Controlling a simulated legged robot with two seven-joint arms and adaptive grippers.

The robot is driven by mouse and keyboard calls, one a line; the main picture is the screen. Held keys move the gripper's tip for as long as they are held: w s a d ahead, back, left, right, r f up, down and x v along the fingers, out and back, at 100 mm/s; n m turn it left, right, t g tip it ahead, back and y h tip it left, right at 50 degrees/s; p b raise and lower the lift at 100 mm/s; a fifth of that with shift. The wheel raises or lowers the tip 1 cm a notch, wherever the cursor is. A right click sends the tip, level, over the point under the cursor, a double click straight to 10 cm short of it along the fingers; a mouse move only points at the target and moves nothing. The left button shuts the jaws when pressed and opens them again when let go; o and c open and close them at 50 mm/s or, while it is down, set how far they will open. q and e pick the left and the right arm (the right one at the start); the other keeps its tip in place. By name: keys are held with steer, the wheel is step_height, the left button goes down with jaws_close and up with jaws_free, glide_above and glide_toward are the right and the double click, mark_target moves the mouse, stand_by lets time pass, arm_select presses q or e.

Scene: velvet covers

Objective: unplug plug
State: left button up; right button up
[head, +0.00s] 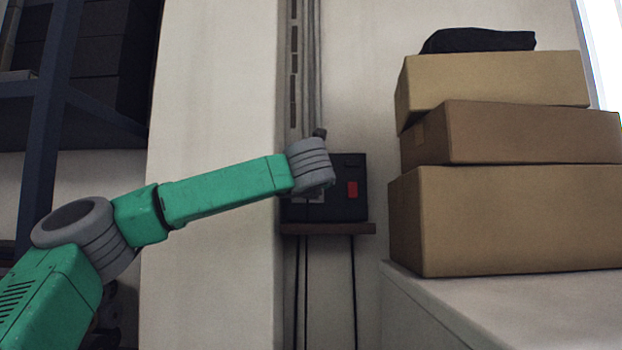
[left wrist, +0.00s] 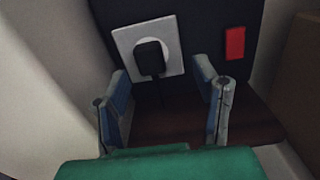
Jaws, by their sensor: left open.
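The black plug (left wrist: 150,57) sits in a pale square socket plate (left wrist: 170,38) on a dark box (left wrist: 205,15), as the left wrist view shows. A dark cord hangs below the plug. My left gripper (left wrist: 162,74) is open, with one finger to each side and a little below the plug. Neither finger visibly touches it. In the head view, the dark box (head: 352,208) is on the wall, and my wrist covers most of the socket plate; the plug is hidden there. My right gripper is not in view.
A red switch (head: 352,189) is on the box's right side. A brown ledge (head: 345,229) runs under the box. Stacked cardboard boxes (head: 500,222) stand on a white surface (head: 510,295) at the right. Dark shelving (head: 60,110) is at the left.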

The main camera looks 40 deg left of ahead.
arm_select(q)
steer(key=shift+x, duration=1.25)
steer(key=a, duration=0.2)
steer(key=w+a, duration=0.1)
steer(key=a, duration=0.1)
steer(key=shift+w+f+p, duration=0.1)
steer(key=shift+f+p, duration=0.25)
steer(key=shift+f, duration=0.05)
steer(key=shift+a, duration=0.15)
steer(key=shift+d, duration=0.2)
steer(key=shift+w+d+r, duration=0.15)
steer(key=shift+d, duration=0.75)
steer(key=shift+a, duration=0.25)
steer(key=shift+s+a+f+b, duration=0.2)
steer(key=shift+s+a+b, duration=0.15)
steer(key=shift+a, duration=0.35)
steer(key=shift+d+r, duration=0.2)
steer(key=shift+d, duration=0.25)
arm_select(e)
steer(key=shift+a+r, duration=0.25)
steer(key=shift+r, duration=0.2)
